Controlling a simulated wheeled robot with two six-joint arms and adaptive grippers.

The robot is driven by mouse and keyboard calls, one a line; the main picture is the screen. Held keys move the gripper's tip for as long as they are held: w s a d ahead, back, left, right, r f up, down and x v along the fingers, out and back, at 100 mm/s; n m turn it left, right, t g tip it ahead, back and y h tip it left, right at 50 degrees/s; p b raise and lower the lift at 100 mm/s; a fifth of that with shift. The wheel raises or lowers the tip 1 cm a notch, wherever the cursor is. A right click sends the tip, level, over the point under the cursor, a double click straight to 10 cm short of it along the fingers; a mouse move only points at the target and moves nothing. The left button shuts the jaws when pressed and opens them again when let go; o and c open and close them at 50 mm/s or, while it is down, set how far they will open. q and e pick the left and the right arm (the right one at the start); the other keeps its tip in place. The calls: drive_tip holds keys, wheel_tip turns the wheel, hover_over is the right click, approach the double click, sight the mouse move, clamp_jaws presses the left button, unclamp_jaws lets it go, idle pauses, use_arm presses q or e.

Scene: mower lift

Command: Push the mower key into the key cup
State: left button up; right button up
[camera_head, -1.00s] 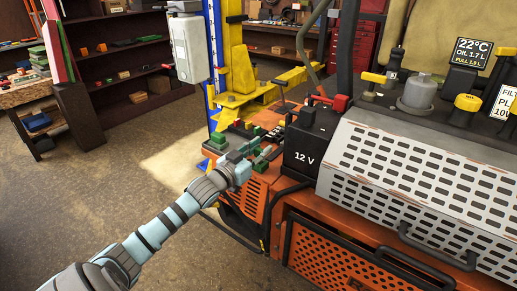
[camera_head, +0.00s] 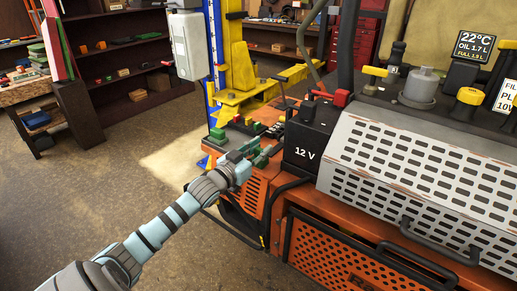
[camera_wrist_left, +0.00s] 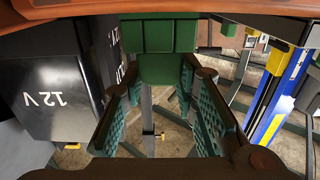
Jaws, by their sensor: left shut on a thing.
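My left gripper (camera_head: 264,158) reaches in from the left, low over the front left corner of the orange mower, beside the black 12 V box. The left wrist view shows its two teal, perforated fingers (camera_wrist_left: 160,75) apart, with a green block (camera_wrist_left: 160,45) between their far ends. The gripper is shut on this block. I cannot tell for sure whether it is the mower key. The key cup is not clearly recognisable in either view. My right gripper is not in view.
The black 12 V box (camera_head: 308,140) stands just right of the gripper and also shows in the left wrist view (camera_wrist_left: 50,100). A yellow and blue lift post (camera_head: 235,60) stands behind. Small green blocks (camera_head: 217,135) sit on the orange deck. Open floor lies left.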

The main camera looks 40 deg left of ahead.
use_arm(q)
drive_tip(key=o, duration=1)
wheel_tip(320, 180, up, 10)
drive_tip(key=shift+r, duration=0.1)
